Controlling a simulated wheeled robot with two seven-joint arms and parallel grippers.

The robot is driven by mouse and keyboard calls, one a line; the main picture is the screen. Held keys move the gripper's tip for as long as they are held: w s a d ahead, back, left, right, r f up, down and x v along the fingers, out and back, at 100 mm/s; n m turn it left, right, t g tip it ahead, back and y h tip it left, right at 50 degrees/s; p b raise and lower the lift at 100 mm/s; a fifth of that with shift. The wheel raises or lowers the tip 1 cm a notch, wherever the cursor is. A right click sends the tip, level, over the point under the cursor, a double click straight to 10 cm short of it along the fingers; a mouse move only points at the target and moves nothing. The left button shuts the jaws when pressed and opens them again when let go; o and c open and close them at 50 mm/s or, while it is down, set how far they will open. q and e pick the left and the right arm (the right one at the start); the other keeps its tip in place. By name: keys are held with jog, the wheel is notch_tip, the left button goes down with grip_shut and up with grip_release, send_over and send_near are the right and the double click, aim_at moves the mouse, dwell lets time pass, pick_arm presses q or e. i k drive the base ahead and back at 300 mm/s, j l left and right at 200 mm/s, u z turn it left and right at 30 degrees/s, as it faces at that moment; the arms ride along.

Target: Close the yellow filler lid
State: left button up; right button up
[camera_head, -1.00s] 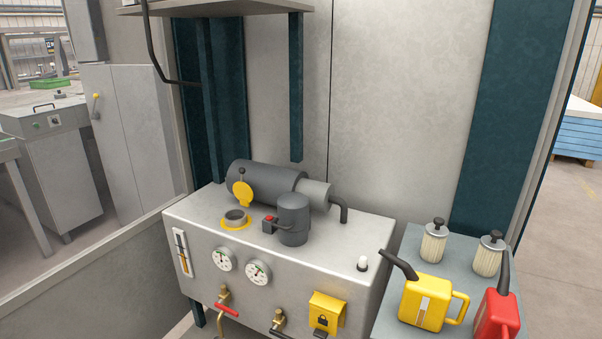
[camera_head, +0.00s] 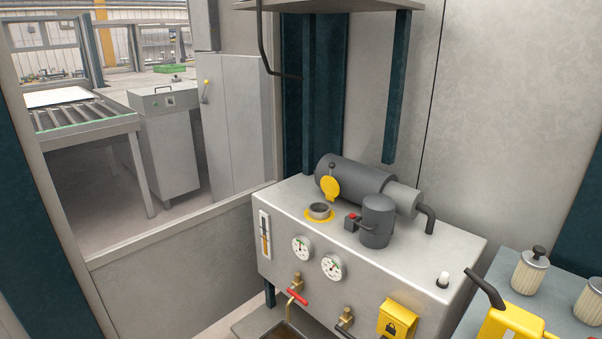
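The yellow filler lid (camera_head: 330,188) is a round disc with a small dark knob. It stands tilted up, open, behind the filler neck (camera_head: 319,211), against the dark grey cylinder. The neck is a short metal ring with a yellow collar on top of the grey tank (camera_head: 277,196), and its mouth is uncovered. Neither of my grippers shows in the head view.
A dark motor (camera_head: 376,222) with a red button stands right of the neck. Two gauges, a red-handled valve (camera_head: 297,296) and a yellow lock box (camera_head: 396,319) are on the tank's front. A yellow can (camera_head: 512,325) and filter canisters (camera_head: 530,271) stand at right. A shelf (camera_head: 325,5) overhangs behind.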

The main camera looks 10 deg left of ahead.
aim_at(330, 186)
jog(key=i+j, duration=1.3)
jog(key=j, duration=0.15)
